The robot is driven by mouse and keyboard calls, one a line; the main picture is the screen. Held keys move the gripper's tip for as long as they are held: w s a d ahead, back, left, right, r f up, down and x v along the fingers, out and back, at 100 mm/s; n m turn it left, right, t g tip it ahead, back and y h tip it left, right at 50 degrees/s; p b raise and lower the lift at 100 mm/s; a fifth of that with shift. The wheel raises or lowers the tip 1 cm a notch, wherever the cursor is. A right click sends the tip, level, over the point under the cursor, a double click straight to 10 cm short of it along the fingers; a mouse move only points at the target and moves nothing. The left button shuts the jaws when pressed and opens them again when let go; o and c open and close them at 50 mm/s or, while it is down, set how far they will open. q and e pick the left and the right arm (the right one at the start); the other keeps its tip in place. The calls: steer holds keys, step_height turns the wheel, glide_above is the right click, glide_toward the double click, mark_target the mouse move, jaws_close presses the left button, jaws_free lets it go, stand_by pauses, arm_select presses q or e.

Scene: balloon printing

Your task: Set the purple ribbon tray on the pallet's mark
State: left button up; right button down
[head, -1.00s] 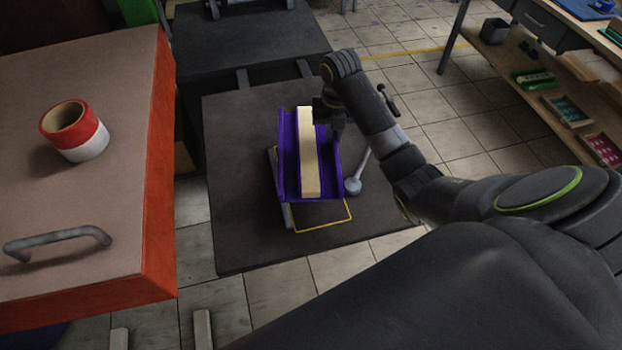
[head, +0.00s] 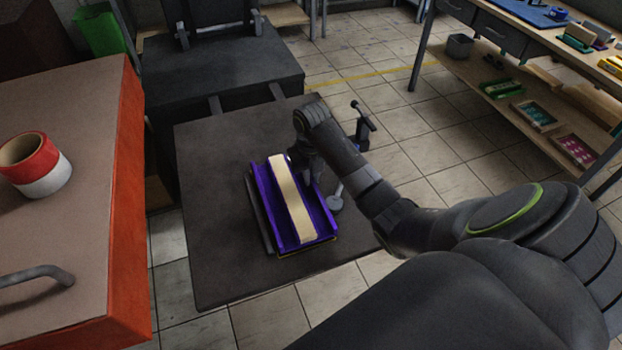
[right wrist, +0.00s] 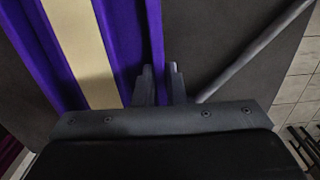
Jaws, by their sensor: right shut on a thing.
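The purple ribbon tray (head: 320,218) is a long open trough with a cream strip (head: 291,200) lying along its middle. It is over the dark pallet (head: 218,270). The yellow mark (head: 310,249) shows only as a thin line at the tray's near end; the tray hides the rest. I cannot tell whether the tray touches the pallet. My right gripper (head: 306,178) is shut on the tray's right side wall. In the right wrist view, the fingers (right wrist: 160,85) pinch the purple wall (right wrist: 155,35). My left gripper is not in view.
A grey bar (head: 259,218) runs along the tray's left side. A grey rod with a round end (head: 335,203) lies close on its right. An orange-sided bench (head: 122,200) with a red-and-white tape roll (head: 36,165) stands at left. The pallet's left part is bare.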

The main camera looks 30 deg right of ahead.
steer(key=shift+f, duration=0.55)
steer(key=c, duration=1.5)
jaws_free()
steer(key=shift+f, duration=0.1)
step_height(320, 180, up, 5)
steer(key=shift+r+b, duration=0.2)
steer(key=shift+b, duration=0.15)
step_height(320, 180, up, 7)
steer(key=p, duration=0.6)
steer(key=shift+f, duration=0.1)
